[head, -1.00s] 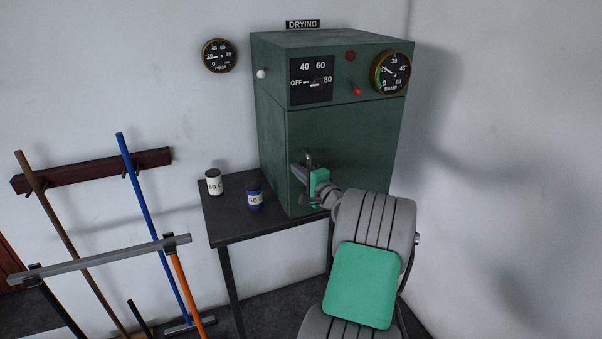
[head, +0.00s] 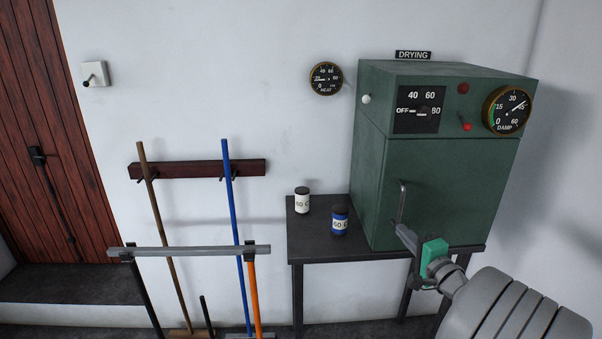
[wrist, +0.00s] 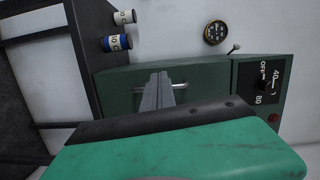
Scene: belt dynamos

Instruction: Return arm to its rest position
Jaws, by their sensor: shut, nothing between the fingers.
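My gripper (head: 402,232) is shut and empty, in front of the green drying cabinet (head: 435,190). In the head view its tips overlap the lower end of the door's upright metal handle (head: 401,200). In the wrist view the closed fingers (wrist: 158,90) cross in front of the handle (wrist: 178,87); I cannot tell whether they touch it. The cabinet door looks closed. My arm comes in from the lower right of the head view.
The cabinet stands on a dark table (head: 312,248) with a white jar (head: 302,203) and a blue jar (head: 340,224) to its left. A wooden door (head: 45,130) is at far left.

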